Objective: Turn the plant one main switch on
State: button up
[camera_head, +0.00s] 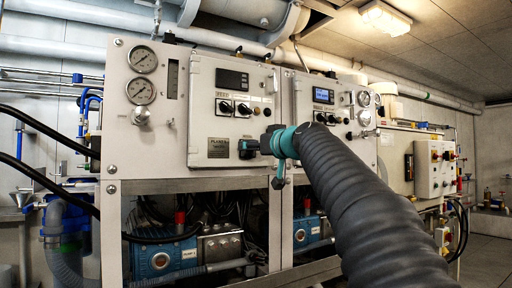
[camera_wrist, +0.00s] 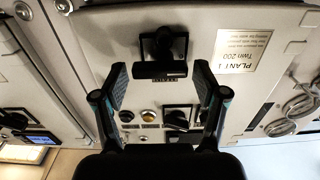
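The plant one main switch (camera_wrist: 162,45) is a black rotary switch on the light grey panel door, beside a PLANT 1 label plate (camera_wrist: 243,50). In the head view the switch (camera_head: 246,148) shows just left of my gripper, partly hidden by it, with the label plate (camera_head: 219,148) further left. My gripper (camera_wrist: 160,68) is open, its two black fingers apart. In the wrist view, which shows the panel upside down, the switch's black bar lies between the fingertips, with space on both sides. I see no contact. I cannot tell the switch setting.
Smaller black knobs (camera_head: 235,108) and a dark display (camera_head: 231,79) sit above the switch. Pressure gauges (camera_head: 141,92) are on the left. A second panel with a lit blue display (camera_head: 323,95) stands to the right. A blue pump (camera_head: 165,258) sits below.

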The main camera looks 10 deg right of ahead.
jog(key=c, duration=0.7)
jog(key=shift+c, duration=0.2)
jog(key=shift+m, duration=0.4)
jog(key=shift+f+m+p, duration=0.15)
jog(key=shift+m+p, duration=0.5)
jog(key=shift+m, duration=2.2)
jog(key=shift+f+m+p, duration=0.2)
jog(key=shift+m+p, duration=0.45)
jog(key=shift+m, duration=2.15)
jog(key=shift+f+m+p, duration=0.15)
jog(key=shift+m+p, duration=0.5)
jog(key=shift+m, duration=2.2)
jog(key=o, duration=1.2)
jog(key=shift+c, duration=0.2)
